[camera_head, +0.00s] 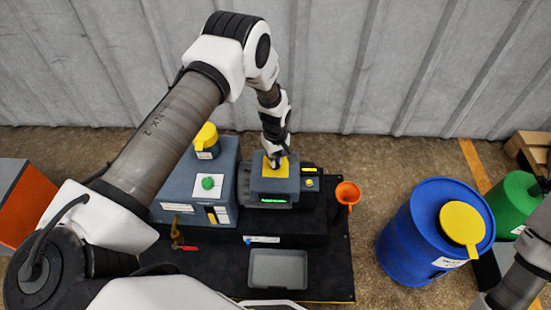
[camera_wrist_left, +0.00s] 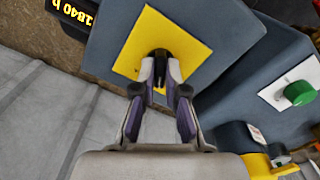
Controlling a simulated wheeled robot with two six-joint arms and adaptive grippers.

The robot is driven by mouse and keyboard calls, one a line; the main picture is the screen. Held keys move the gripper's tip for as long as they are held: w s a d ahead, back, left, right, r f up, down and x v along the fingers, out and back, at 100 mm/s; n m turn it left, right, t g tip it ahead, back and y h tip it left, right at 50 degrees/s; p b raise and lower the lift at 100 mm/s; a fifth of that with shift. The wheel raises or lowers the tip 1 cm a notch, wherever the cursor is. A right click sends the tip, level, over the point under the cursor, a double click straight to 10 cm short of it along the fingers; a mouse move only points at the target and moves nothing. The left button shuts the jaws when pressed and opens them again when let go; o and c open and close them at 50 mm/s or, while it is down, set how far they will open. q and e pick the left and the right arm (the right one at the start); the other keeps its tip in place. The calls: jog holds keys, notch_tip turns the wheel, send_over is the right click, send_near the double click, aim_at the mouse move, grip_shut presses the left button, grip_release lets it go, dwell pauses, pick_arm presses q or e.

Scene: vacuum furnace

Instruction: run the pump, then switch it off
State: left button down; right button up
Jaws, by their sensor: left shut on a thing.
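The pump unit is a blue-grey box (camera_head: 262,185) on a black bench, with a yellow plate (camera_wrist_left: 190,45) on its top face. A small black switch knob (camera_wrist_left: 158,56) stands in the middle of that plate. My left gripper (camera_head: 276,160) comes down on it from above; in the left wrist view its fingertips (camera_wrist_left: 160,72) are closed around the knob. The fingers partly hide the knob, and I cannot tell its setting. A green-lit display (camera_head: 273,198) shows on the unit's front. My right gripper is out of view.
A larger blue-grey cabinet (camera_head: 200,187) with a green button (camera_head: 208,183) and yellow-topped part (camera_head: 205,138) stands left. A grey tray (camera_head: 278,269) lies in front, with an orange funnel (camera_head: 348,193) to the right. Blue (camera_head: 420,240) and green (camera_head: 512,200) drums stand further right.

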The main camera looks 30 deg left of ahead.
pick_arm(q)
jog(key=c, duration=1.2)
grip_release()
notch_tip(320, 180, up, 12)
jog(key=shift+f, duration=0.1)
